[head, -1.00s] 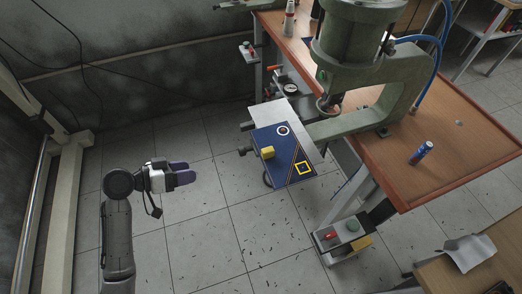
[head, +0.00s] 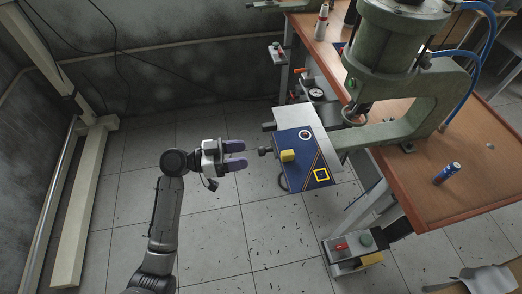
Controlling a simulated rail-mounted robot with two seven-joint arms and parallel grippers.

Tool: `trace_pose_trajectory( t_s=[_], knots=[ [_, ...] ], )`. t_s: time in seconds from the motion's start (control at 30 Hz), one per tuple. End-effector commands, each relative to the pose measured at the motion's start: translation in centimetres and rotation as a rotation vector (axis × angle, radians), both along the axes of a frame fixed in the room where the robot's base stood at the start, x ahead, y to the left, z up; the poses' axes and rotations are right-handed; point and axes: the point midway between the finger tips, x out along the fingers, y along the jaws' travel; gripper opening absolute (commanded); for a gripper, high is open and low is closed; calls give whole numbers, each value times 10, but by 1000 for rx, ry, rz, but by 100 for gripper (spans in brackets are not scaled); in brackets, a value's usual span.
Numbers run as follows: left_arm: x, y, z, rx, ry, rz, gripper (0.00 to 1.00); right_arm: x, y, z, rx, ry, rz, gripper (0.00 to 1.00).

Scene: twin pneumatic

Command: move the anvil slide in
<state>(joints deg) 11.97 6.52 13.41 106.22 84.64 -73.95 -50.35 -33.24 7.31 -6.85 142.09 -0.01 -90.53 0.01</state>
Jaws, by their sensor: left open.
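The anvil slide appears to be the blue plate (head: 303,168) with a yellow block (head: 287,156), a white ring mark and a yellow square outline. It sticks out from the press toward the left, beside a bare metal plate (head: 297,118). A dark knob (head: 265,151) juts from its left edge. My left gripper (head: 238,154) is open and empty, just left of the knob, with its purple-grey fingers pointing right at it. A small gap shows between the fingertips and the knob. My right gripper is not in view.
The green press (head: 412,130) stands on a wooden bench (head: 450,185) to the right. A control box (head: 355,248) with a red and a green button sits low in front. Open tiled floor lies left of the slide.

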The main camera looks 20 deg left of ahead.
Motion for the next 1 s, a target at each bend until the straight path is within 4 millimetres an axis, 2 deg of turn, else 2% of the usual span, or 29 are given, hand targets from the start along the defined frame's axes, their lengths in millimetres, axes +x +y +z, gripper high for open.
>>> trace_pose_trajectory(
  t_s=[0.2, 0.4, 0.87, 1.0],
  knots=[
    [18, -30, 0, -2, 0, -1, 55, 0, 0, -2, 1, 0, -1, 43],
    [28, -46, 0, -3, 1, 0, 55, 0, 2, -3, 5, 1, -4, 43],
    [32, -53, 0, -1, 1, 0, 55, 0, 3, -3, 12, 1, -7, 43],
    [32, -53, 0, -1, 1, 0, 43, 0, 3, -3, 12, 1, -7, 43]
  ],
)
